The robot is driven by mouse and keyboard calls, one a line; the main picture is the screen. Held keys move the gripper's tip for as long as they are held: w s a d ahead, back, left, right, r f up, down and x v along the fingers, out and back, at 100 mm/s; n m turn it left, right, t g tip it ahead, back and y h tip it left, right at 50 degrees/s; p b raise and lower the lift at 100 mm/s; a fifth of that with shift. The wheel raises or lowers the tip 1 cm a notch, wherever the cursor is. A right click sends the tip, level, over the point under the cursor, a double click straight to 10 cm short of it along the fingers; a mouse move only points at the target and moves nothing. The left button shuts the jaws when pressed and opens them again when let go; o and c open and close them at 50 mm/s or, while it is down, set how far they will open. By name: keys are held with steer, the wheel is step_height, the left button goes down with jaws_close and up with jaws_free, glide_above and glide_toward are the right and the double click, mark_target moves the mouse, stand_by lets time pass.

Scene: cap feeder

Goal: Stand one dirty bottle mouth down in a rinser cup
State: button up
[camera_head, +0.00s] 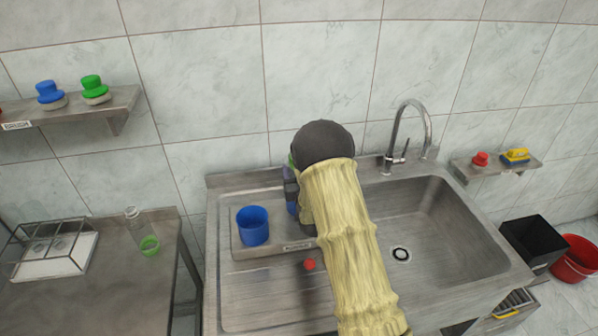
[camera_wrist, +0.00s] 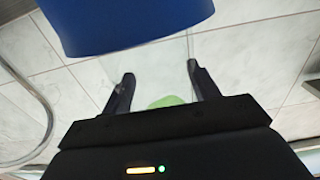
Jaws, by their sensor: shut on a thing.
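My gripper (camera_wrist: 160,72) is shut on a clear bottle (camera_wrist: 165,60) with a green patch (camera_wrist: 168,101) between the fingers. The bottle is see-through and its outline is faint; I cannot tell which way its mouth points. A blue cup (camera_wrist: 120,25) is close by in the wrist view. In the head view, my arm hides most of the gripper and bottle above the sink's left ledge. A blue rinser cup (camera_head: 253,226) stands there, left of my arm. Another clear bottle with a green bottom (camera_head: 150,245) stands on the left table.
The sink basin (camera_head: 435,215) and tap (camera_head: 400,140) are right of my arm. A red spot (camera_head: 309,264) is on the drainboard. A wire rack (camera_head: 50,250) is on the left table. Black and red bins (camera_head: 575,258) stand at right.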

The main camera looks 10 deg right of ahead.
steer(key=shift+f+b, duration=0.4)
steer(key=shift+b, duration=0.35)
stand_by(0.3)
steer(key=o, duration=1)
steer(key=shift+o, duration=0.2)
steer(key=shift+s, duration=0.1)
steer(key=s+b, duration=0.2)
steer(key=s, duration=0.5)
steer(key=shift+s+b, duration=0.2)
steer(key=shift+b, duration=0.1)
